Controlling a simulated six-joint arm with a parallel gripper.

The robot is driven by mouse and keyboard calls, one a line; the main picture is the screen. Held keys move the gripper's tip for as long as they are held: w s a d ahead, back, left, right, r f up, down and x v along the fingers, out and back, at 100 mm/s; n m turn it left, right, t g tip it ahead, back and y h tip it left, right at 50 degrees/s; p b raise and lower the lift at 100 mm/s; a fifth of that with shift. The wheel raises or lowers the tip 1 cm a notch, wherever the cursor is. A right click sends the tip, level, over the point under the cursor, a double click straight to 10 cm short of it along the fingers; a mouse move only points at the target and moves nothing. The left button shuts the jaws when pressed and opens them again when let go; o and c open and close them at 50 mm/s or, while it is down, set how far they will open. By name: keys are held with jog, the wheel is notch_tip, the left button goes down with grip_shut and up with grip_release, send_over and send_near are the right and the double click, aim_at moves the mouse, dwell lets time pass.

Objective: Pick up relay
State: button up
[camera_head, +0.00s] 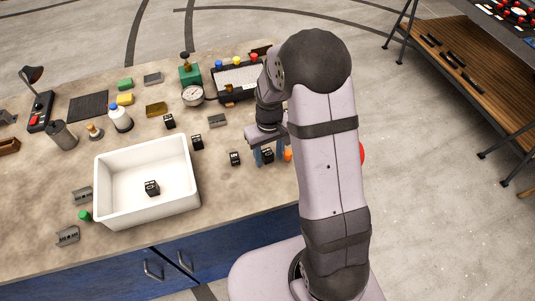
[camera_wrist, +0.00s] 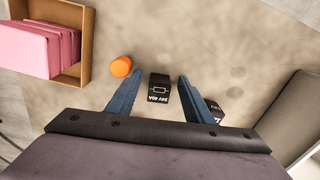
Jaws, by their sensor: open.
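A small black relay (camera_wrist: 160,90) with white "24V 40A" lettering lies on the worktop in the wrist view. It sits between the two blue fingers of my gripper (camera_wrist: 161,78), which are spread with a gap on either side of it. In the head view my gripper (camera_head: 267,151) points down over the bench's right part, with a black relay (camera_head: 268,156) showing between the fingers. Other similar black relays stand on the bench, one (camera_head: 235,158) just left of my gripper. One more relay (camera_head: 152,188) lies inside the white bin.
An orange cap (camera_wrist: 121,67) lies close to my left finger in the wrist view. Another relay (camera_wrist: 214,111) is partly hidden behind the right finger. A brown box (camera_wrist: 86,45) with pink items is at upper left. The white bin (camera_head: 187,154) stands left on the bench.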

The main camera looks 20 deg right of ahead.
aim_at(269, 154)
jog(key=c, duration=1.1)
jog(key=shift+c, duration=0.2)
jog(key=shift+r, duration=0.1)
jog(key=shift+r+b, duration=0.3)
jog(key=shift+r, duration=0.35)
notch_tip(269, 154, up, 9)
jog(key=shift+f+b, duration=0.2)
jog(key=shift+b, duration=0.8)
